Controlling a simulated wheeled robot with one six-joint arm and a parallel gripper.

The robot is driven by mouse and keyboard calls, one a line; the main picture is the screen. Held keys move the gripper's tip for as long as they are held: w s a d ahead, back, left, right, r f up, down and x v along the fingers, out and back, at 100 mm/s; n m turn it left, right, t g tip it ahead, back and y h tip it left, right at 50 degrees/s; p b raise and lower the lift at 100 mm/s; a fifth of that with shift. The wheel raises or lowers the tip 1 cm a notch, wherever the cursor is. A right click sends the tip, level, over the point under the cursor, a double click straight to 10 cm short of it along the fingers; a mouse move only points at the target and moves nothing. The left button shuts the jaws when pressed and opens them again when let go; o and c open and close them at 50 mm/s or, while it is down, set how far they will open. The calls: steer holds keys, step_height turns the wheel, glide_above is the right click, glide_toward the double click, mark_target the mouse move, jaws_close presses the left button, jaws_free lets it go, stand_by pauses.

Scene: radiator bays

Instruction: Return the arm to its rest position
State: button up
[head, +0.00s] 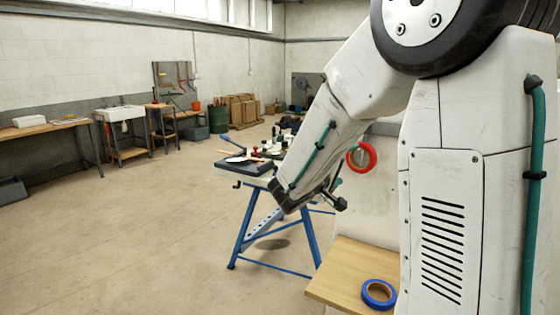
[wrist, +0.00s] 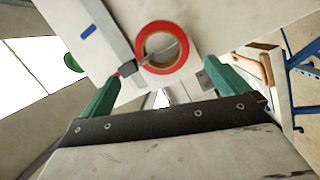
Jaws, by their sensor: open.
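My arm reaches down across the right half of the head view, and my gripper (head: 337,194) is at its lower end, left of the pale panel. In the wrist view my gripper (wrist: 166,82) has its two green fingers spread wide, with nothing held between them. A red tape roll (head: 361,157) is on the pale panel, just right of the gripper in the head view. In the wrist view the red roll (wrist: 142,48) shows beyond the fingertips, apart from them, with a grey rod seen in its hole.
A blue tape roll (head: 379,294) lies on a wooden shelf (head: 345,270) below the gripper. A blue-legged workbench (head: 305,238) with tools stands behind and left of the arm. Benches and a sink (head: 121,113) line the far wall. The floor (head: 130,240) at left is clear.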

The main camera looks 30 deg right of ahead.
steer(key=s+a+f+g+y, duration=0.3)
steer(key=s+g+y, duration=0.1)
steer(key=s, duration=0.5)
steer(key=s+a+f+g+y, duration=0.3)
steer(key=s+a+f+y, duration=0.1)
steer(key=s, duration=0.4)
steer(key=s+a+r+t+y, duration=0.1)
steer(key=s+a+y, duration=0.3)
steer(key=a, duration=0.4)
steer(key=s+a+r+t+y, duration=0.2)
steer(key=s+a+y, duration=0.3)
steer(key=a, duration=0.4)
steer(key=shift+s+n+t, duration=0.3)
steer(key=shift+s+t, duration=0.05)
steer(key=shift+t, duration=0.05)
